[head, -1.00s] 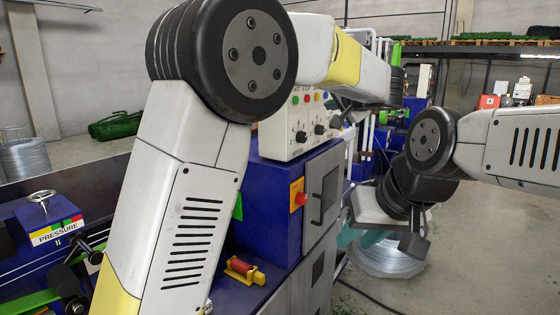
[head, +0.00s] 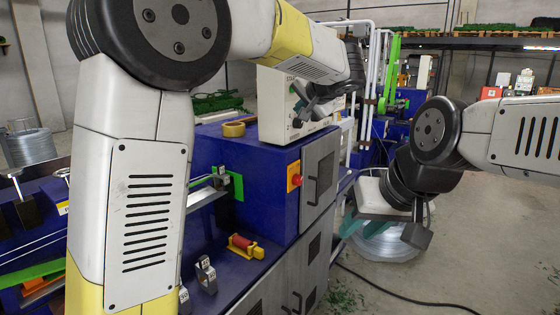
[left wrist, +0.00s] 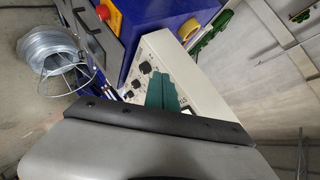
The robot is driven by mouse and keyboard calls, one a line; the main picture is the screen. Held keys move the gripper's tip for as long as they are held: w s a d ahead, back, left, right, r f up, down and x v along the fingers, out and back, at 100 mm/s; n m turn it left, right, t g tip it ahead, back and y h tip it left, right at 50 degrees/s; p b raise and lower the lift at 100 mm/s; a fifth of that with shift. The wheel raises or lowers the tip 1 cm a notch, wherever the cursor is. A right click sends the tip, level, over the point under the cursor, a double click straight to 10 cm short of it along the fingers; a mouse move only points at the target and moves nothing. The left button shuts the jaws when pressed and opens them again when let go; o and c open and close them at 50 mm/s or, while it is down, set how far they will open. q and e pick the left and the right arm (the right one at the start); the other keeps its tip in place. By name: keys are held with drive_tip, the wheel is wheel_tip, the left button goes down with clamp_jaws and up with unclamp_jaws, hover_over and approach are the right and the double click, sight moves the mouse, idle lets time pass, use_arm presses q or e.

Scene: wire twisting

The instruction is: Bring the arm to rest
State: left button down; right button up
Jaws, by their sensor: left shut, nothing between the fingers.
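My left arm (head: 135,200) rises in the left of the head view and bends over at the top toward the control box. Its dark wrist end (head: 318,95) is in front of the white control box (head: 268,100); the fingertips are hard to make out there. In the left wrist view the teal fingers of my left gripper (left wrist: 162,92) are together and empty, over the control box panel. My right arm (head: 520,135) comes in from the right. Its right gripper (head: 350,222) hangs low, with teal fingers partly hidden behind its wrist; their opening is unclear.
A blue machine cabinet (head: 255,190) with a red stop button (head: 297,180) stands in the middle. A wire coil (head: 388,248) lies on the floor behind my right gripper.

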use_arm(q)
drive_tip(key=s+a+f+n+g+h, duration=0.1)
drive_tip(key=s+a+f+n+g, duration=0.1)
drive_tip(key=s+a+f, duration=0.5)
drive_tip(key=s+a+f+n+g+h, duration=0.1)
drive_tip(key=s+a+g, duration=0.3)
drive_tip(key=a, duration=0.6)
drive_tip(key=s+a+f+n+h, duration=0.1)
drive_tip(key=s+f, duration=0.3)
drive_tip(key=s, duration=0.7)
drive_tip(key=s+a+f+n+h, duration=0.2)
drive_tip(key=s+f+n, duration=0.1)
drive_tip(key=s, duration=0.7)
drive_tip(key=shift+s+f+h, duration=0.35)
drive_tip(key=shift+f+h, duration=0.05)
drive_tip(key=shift+f, duration=0.1)
idle(3.7)
